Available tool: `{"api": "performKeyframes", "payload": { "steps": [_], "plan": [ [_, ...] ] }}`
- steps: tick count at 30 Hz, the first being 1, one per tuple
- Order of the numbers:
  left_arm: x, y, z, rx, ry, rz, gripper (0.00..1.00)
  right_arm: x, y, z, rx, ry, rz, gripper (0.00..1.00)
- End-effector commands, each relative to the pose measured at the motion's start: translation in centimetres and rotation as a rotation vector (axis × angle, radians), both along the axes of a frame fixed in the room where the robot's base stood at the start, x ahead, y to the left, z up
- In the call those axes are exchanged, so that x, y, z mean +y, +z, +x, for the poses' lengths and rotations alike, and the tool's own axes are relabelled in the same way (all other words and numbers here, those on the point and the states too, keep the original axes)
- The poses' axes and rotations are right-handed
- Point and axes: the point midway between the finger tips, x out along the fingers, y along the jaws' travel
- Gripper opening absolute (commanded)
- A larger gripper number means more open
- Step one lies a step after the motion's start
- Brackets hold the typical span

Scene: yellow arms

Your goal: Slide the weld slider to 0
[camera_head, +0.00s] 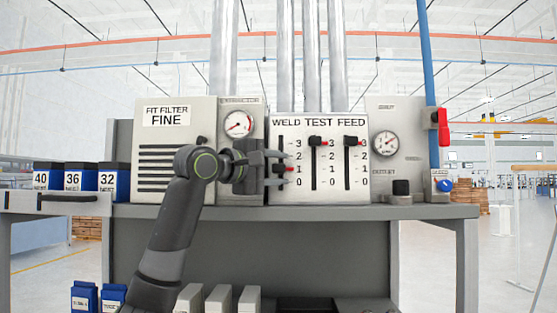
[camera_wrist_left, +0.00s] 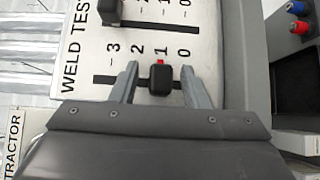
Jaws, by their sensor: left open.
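The weld slider (camera_wrist_left: 160,82) is a black knob with a red pointer on the panel marked WELD TEST FEED (camera_head: 333,185). In the left wrist view its pointer is at the 1 mark. My left gripper (camera_wrist_left: 159,70) is open, with one finger on each side of the knob along the slot; I cannot tell whether either finger touches it. In the head view the same gripper (camera_head: 277,166) reaches in front of the weld slot and partly hides it. My right gripper is not in view.
The test slider (camera_head: 315,141) and the feed slider (camera_head: 351,141) stand near 3, right of the weld slot. A gauge panel (camera_head: 386,144) stands further right, and the fit filter box (camera_head: 168,178) is on the left. The grey bench (camera_head: 340,212) runs below.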

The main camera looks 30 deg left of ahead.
Motion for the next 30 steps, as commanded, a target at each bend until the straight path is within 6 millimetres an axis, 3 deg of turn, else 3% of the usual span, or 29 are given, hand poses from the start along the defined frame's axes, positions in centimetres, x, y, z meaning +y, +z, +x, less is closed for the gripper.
{"api": "performKeyframes", "payload": {
  "steps": [11, 21, 30],
  "plan": [
    [-0.11, -0.07, 0.47, 0.000, 0.000, 0.000, 0.42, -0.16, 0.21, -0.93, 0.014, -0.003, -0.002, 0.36],
    [-0.11, -0.05, 0.45, 0.000, 0.000, 0.000, 0.00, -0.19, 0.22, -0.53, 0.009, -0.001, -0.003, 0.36],
    [-0.11, -0.48, 0.46, 0.000, 0.000, 0.000, 0.00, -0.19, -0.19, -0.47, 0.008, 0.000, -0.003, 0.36]
  ]
}}
